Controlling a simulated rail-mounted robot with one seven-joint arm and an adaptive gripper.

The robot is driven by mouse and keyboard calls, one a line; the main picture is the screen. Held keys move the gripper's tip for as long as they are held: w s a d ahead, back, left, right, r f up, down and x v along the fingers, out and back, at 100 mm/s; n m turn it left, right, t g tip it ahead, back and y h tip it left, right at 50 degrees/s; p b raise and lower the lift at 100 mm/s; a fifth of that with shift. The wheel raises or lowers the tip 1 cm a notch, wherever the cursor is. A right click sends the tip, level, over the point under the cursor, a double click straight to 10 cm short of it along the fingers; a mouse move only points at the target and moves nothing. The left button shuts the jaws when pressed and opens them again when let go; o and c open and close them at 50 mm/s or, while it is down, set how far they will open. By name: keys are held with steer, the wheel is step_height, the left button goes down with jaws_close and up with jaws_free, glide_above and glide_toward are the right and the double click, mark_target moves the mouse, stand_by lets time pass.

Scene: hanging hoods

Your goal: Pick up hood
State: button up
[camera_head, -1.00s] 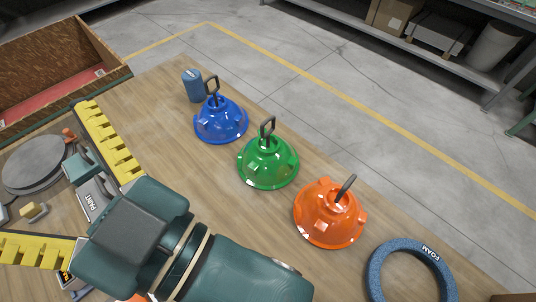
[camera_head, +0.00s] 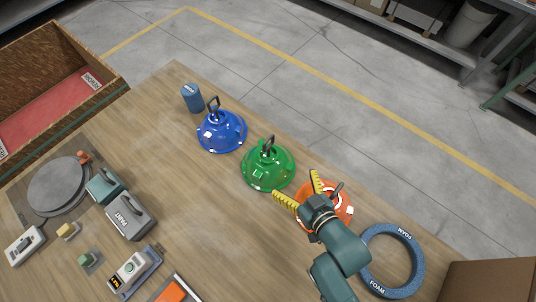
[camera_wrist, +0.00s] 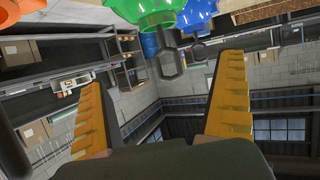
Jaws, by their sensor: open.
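Three dome-shaped hoods with dark loop handles stand in a row on the wooden table: a blue hood (camera_head: 222,131), a green hood (camera_head: 268,166) and an orange hood (camera_head: 342,213). My gripper (camera_head: 300,186) has its yellow fingers spread with nothing between them. In the head view it overlaps the orange hood and partly hides it; I cannot tell whether it touches. In the wrist view, the green hood (camera_wrist: 150,12) and its handle (camera_wrist: 170,62) appear above and between the fingers. The blue hood (camera_wrist: 198,12) is at the top, and the orange hood (camera_wrist: 15,22) at top left.
A blue foam ring (camera_head: 412,272) lies right of my arm, near a cardboard box (camera_head: 490,281). A blue cylinder (camera_head: 192,98) stands by the blue hood. The table's middle is clear.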

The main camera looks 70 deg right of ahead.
mark_target(269, 152)
steer(key=b+x, duration=0.3)
steer(key=x, duration=1.3)
steer(key=shift+w+b, duration=0.15)
steer(key=shift+b, duration=0.25)
steer(key=c, duration=1.3)
steer(key=shift+r, duration=0.1)
steer(key=shift+c, duration=0.2)
